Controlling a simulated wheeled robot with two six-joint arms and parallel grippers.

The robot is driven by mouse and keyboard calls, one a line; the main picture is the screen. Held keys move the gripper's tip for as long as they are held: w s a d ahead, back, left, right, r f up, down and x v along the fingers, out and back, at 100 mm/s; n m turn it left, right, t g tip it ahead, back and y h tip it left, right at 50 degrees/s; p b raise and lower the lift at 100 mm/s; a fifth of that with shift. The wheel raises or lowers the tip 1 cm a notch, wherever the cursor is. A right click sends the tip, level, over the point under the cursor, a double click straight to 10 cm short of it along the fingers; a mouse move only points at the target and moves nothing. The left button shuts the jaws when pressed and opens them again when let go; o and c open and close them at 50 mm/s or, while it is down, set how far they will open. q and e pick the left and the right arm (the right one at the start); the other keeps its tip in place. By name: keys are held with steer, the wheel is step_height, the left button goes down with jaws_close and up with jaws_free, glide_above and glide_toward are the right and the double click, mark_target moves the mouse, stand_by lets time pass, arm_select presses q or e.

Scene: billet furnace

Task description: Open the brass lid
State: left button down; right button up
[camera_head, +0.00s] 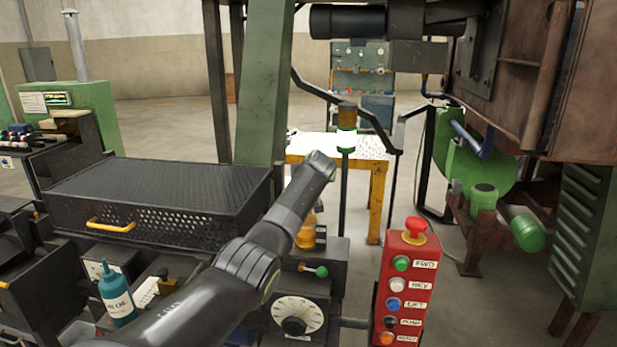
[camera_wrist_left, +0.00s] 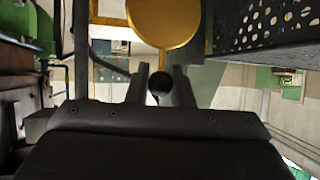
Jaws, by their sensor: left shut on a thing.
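The brass lid (camera_wrist_left: 160,22) is a round golden disc at the top of the left wrist view, just beyond my left gripper (camera_wrist_left: 160,72). The two dark fingers stand on either side of a small dark round knob (camera_wrist_left: 159,84), and the gripper is shut on it. I cannot make out the lid for certain there. My right gripper is not in view.
A black perforated box (camera_head: 160,200) with a yellow handle is left of my arm. A red button panel (camera_head: 402,285) stands to the right. A dial (camera_head: 297,317) and a green-tipped lever (camera_head: 319,271) sit beside the arm. A blue-green bottle (camera_head: 117,298) stands at lower left.

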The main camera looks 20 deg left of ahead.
arm_select(q)
steer(key=shift+d+f, duration=0.1)
steer(key=shift+f, duration=0.25)
steer(key=c, duration=1.6)
jaws_free()
steer(key=o, duration=0.3)
steer(key=shift+w+d, duration=0.1)
steer(key=shift+w, duration=0.1)
steer(key=shift+s+r, duration=0.1)
steer(key=shift+r, duration=0.05)
steer(key=shift+s+r, duration=0.1)
steer(key=b+v, duration=0.6)
steer(key=v, duration=1.1)
